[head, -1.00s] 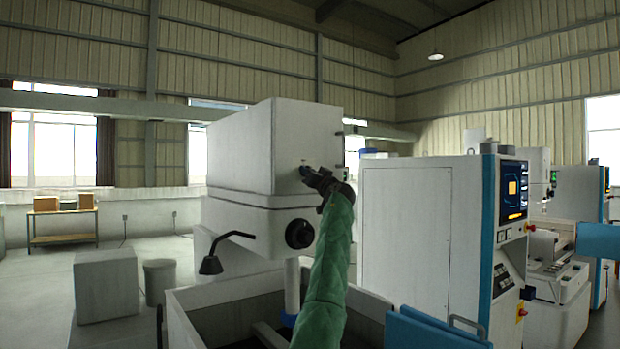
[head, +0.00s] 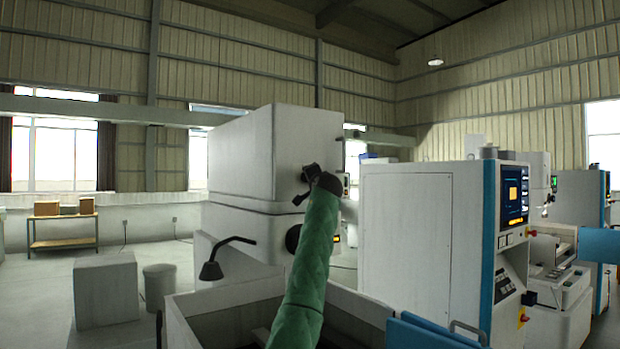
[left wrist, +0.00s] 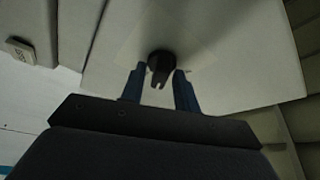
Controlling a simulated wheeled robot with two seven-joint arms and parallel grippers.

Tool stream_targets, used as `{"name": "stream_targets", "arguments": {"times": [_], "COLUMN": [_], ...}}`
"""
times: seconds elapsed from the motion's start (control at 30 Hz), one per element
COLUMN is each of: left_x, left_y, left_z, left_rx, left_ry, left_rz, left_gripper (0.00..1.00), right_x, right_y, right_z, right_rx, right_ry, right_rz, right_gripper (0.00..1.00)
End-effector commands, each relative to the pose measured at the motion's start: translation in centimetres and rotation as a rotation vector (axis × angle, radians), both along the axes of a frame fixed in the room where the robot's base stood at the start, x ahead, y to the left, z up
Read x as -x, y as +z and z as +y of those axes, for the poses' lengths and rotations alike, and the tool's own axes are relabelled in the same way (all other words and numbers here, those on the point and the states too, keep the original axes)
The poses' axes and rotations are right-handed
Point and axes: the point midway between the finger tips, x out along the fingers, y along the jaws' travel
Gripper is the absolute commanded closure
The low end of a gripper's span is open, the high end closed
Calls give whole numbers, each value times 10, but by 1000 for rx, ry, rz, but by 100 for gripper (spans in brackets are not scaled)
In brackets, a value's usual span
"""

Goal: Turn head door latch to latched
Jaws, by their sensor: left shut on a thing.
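The machine head (head: 240,150) is a large pale grey box in the middle of the head view. Its door face (head: 330,140) is on the right side. My left gripper (head: 306,180) is at this face, at the end of the green-sleeved arm. In the left wrist view, the head door latch (left wrist: 160,62) is a small dark knob with a notched end on a pale plate. The blue fingers of my left gripper (left wrist: 160,76) stand on both sides of it and are shut on it. In the head view the gripper mostly hides the latch. My right gripper is not in view.
An open-topped grey tank (head: 215,310) lies below. A white cabinet (head: 405,235) with a blue-edged control panel stands close on the right.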

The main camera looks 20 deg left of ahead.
Motion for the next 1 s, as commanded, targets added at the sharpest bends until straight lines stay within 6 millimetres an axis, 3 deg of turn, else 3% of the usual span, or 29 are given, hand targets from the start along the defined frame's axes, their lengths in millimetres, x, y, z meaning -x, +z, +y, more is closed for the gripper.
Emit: {"name": "stream_targets", "arguments": {"times": [0.27, 0.67, 1.0], "left_x": [1, 0, 0], "left_y": [5, 3, 3], "left_z": [0, 0, 0], "left_rx": [-146, -266, -288], "left_ry": [1, 1, 1], "left_rz": [180, 337, 365], "left_gripper": [92, 92, 92], "right_x": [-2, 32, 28], "right_y": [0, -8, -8], "right_z": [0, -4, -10], "right_rx": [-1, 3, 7], "right_ry": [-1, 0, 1], "right_rz": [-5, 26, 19], "right_gripper": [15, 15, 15]}}
